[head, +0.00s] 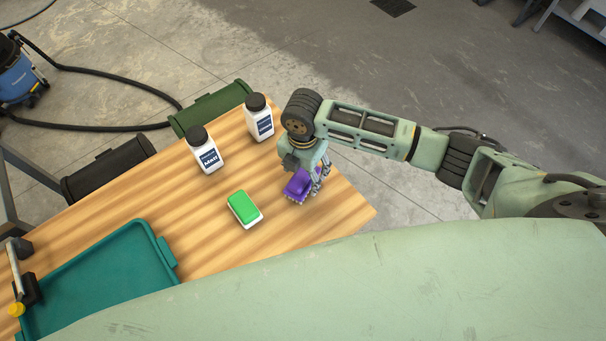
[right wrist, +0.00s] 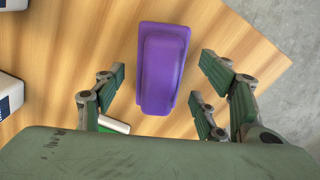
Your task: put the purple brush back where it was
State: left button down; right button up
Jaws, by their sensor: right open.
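The purple brush (head: 298,186) lies on the wooden table near its right corner in the head view, bristles down. In the right wrist view the brush (right wrist: 163,68) is between and beyond the fingers, with gaps on both sides. My right gripper (head: 318,182) is above and around the brush; it is open, with its fingers (right wrist: 160,98) apart on either side and not visibly touching it. Part of the brush is hidden by the gripper in the head view. My left gripper is not in view.
A green brush (head: 243,208) lies left of the purple one. Two white bottles with black caps, one (head: 206,150) nearer and one (head: 259,118) farther, stand at the back. A teal tray (head: 152,250) is at the left. Bins (head: 212,106) stand beyond the table edge.

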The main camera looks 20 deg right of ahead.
aim_at(303, 173)
notch_tip(303, 173, up, 10)
jog(key=shift+b, duration=0.35)
dwell(0.4)
